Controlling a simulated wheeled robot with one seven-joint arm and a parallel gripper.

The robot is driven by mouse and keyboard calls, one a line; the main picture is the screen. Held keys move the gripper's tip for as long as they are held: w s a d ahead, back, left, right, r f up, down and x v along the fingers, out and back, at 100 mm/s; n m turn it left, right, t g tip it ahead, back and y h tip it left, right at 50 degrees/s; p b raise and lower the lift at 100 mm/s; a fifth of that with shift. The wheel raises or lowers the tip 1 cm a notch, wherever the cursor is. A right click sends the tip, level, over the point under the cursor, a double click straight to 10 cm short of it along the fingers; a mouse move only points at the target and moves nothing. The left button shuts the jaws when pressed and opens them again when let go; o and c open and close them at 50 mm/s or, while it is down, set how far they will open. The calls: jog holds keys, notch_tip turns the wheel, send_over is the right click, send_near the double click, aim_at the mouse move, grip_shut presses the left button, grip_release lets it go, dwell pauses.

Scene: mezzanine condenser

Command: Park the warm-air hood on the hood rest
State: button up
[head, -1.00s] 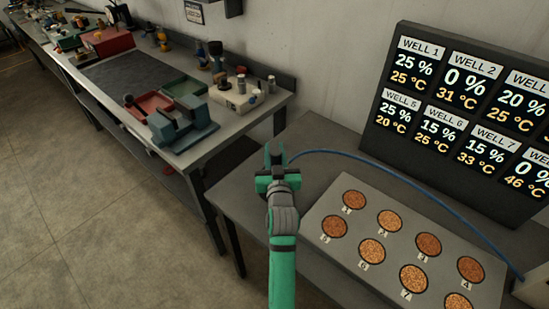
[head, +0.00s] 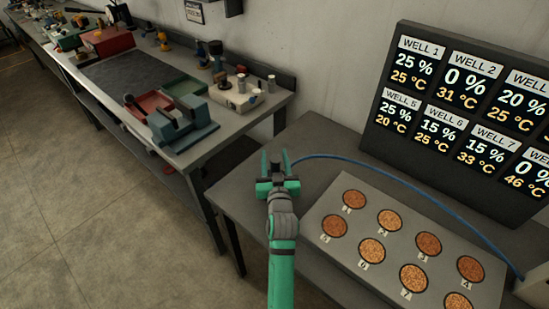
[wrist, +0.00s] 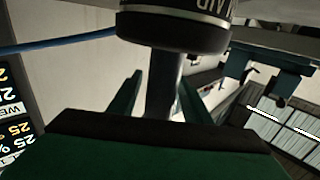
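The warm-air hood (wrist: 175,32) shows in the wrist view as a dark round body with white lettering and a grey stem. My gripper (wrist: 163,85) is open, with one finger on each side of the stem and a gap on both sides. In the head view my gripper (head: 276,157) is over the back left of the near bench. The hood is mostly hidden there; a blue hose (head: 400,173) runs to it. I cannot make out the hood rest or whether the hood sits on it.
A plate of sample wells (head: 322,205) lies to the right on the near bench (head: 236,195). A dark display board (head: 375,140) stands behind it. A second bench at left holds a vise (head: 180,128), a red tray and a green tray (head: 183,86). Floor is clear at left.

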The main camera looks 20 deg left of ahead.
jog(key=shift+r, duration=0.1)
jog(key=shift+s+d, duration=0.1)
jog(key=v, duration=1.1)
jog(key=shift+s, duration=0.35)
jog(key=shift+d+r, duration=0.1)
jog(key=shift+d, duration=0.05)
